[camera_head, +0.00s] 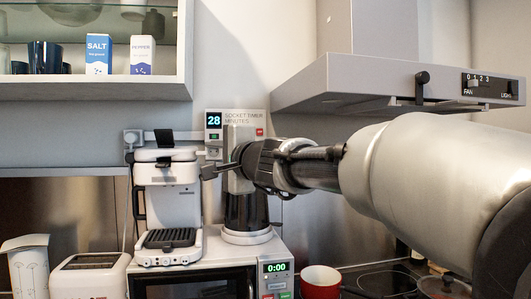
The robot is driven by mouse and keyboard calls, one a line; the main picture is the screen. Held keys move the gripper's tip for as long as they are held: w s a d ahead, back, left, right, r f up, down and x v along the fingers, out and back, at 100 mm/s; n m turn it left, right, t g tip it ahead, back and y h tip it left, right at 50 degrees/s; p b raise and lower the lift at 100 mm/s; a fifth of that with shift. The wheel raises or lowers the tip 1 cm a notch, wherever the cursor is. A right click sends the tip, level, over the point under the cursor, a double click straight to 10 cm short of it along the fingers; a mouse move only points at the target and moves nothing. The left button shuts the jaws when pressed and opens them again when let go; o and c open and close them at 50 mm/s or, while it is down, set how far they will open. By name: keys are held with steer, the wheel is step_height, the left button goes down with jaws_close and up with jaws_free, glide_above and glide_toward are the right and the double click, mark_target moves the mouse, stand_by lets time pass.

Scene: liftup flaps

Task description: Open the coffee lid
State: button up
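My gripper (207,172) is just right of the machine's upper part, pointing left. A dark fingertip shows close to the lid's right side in the picture; I cannot tell whether it touches. The gap between the fingers is not clear from this side, and nothing held is visible.
A silver and black appliance (246,212) stands right of the machine, partly hidden behind my gripper. A socket timer (214,122) is on the wall behind. A shelf cabinet (95,88) hangs above left, a range hood (375,85) above right. A red cup (320,283) stands below my arm.

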mark_target(206, 154)
steer(key=shift+x, duration=1.95)
jaws_close()
